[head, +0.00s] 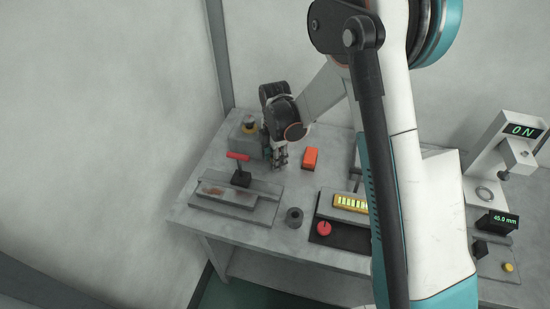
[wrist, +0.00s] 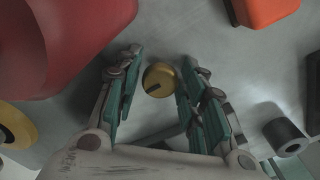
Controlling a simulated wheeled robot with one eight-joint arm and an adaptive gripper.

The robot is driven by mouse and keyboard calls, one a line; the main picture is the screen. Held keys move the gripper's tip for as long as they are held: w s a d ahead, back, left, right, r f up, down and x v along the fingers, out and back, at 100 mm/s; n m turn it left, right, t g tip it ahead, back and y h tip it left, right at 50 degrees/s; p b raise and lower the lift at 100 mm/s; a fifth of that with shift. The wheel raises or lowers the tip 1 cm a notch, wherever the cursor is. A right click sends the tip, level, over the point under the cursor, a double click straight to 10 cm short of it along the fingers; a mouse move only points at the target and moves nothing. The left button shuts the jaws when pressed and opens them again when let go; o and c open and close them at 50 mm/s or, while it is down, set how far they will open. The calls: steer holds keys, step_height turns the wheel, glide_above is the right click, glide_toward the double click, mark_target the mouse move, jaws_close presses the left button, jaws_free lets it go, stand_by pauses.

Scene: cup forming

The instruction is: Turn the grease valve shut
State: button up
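A round brass knob with a dark slot or pointer (wrist: 158,80) shows in the wrist view between the fingertips, and I take it for the grease valve. My gripper (wrist: 157,75) is open, with one teal-padded finger on each side of the knob. A gap shows on the left; the right finger looks close to it, and I cannot tell whether it touches. In the head view my gripper (head: 280,160) points down over the back left of the table, and the knob cannot be made out there.
A large red body (wrist: 65,45) is close to the left finger. An orange block (head: 310,158) and grey cylinder (head: 293,216) stand nearby on the table (head: 262,236). A grey box with a yellow-ringed knob (head: 249,128) and a red T-handle (head: 238,157) are at left.

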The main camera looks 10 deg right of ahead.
steer(key=c, duration=0.8)
steer(key=shift+o, duration=0.2)
steer(key=shift+m, duration=0.3)
steer(key=m, duration=0.3)
steer(key=shift+m+b, duration=0.3)
steer(key=m, duration=0.4)
steer(key=shift+m, duration=0.3)
steer(key=m, duration=0.4)
steer(key=shift+b, duration=0.4)
steer(key=m, duration=0.5)
steer(key=o, duration=0.8)
steer(key=shift+c, duration=0.2)
